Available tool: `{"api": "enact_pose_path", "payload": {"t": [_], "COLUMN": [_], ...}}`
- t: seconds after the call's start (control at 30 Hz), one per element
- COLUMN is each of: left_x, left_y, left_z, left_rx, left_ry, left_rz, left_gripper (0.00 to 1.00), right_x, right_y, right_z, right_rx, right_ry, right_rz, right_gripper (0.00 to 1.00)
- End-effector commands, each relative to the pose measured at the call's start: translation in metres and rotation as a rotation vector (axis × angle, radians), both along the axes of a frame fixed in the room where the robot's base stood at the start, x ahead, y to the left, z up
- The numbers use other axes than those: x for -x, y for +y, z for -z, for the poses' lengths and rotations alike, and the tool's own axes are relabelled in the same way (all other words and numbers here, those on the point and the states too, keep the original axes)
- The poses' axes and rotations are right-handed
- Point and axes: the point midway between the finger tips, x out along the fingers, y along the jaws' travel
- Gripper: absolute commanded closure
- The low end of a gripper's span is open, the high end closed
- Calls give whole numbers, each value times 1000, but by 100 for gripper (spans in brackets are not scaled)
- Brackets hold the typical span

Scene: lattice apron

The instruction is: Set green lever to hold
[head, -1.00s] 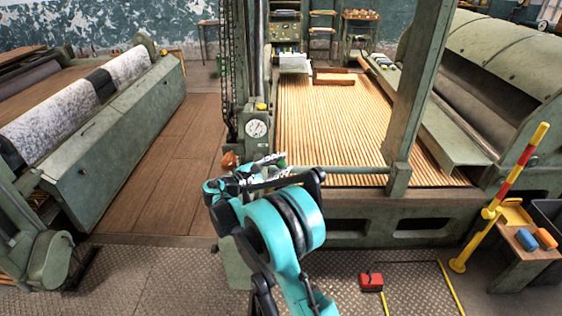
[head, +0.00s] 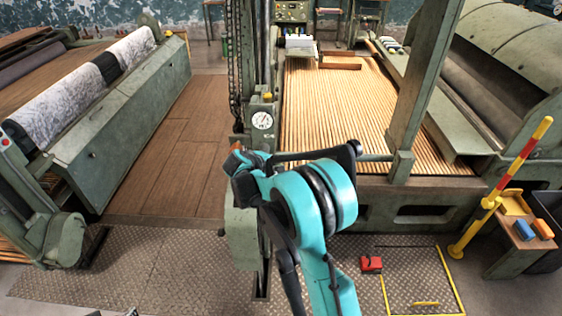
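A green machine post with a round white gauge (head: 262,120) stands in the middle of the head view. A small orange-brown knob (head: 237,146) shows just left of my wrist, below the gauge. I cannot make out a separate green lever; the area behind my wrist is covered. My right arm (head: 312,205), teal and black, reaches up from the bottom, with its wrist close to the post. Its fingers are hidden, so I cannot see whether they touch anything. A small pale piece at the bottom edge (head: 130,312) may be my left gripper's tip; its fingers are not clear.
A slatted wooden bed (head: 345,115) lies right of the post, and a wooden walkway (head: 165,150) lies left. A yellow-and-red post (head: 505,185), a red floor pedal (head: 371,264) and a small bench (head: 520,240) stand front right. The metal floor front left looks clear.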

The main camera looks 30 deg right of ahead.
Motion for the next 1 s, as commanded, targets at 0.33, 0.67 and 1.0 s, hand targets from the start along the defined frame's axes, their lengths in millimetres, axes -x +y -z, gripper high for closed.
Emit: {"api": "enact_pose_path", "payload": {"t": [0.33, 0.67, 1.0], "left_x": [0, 0, 0], "left_y": [0, 0, 0], "left_z": [-7, -8, -8], "left_rx": [0, 0, 0], "left_ry": [0, 0, 0], "left_rz": [0, 0, 0], "left_gripper": [60, 60, 60], "right_x": [-7, -10, -11], "right_y": [13, 18, 19], "right_z": [8, 11, 11], "right_rx": [-190, -260, -266], "right_ry": [-114, -158, -162], "right_rz": [0, -1, -1], "right_gripper": [100, 100, 100]}}
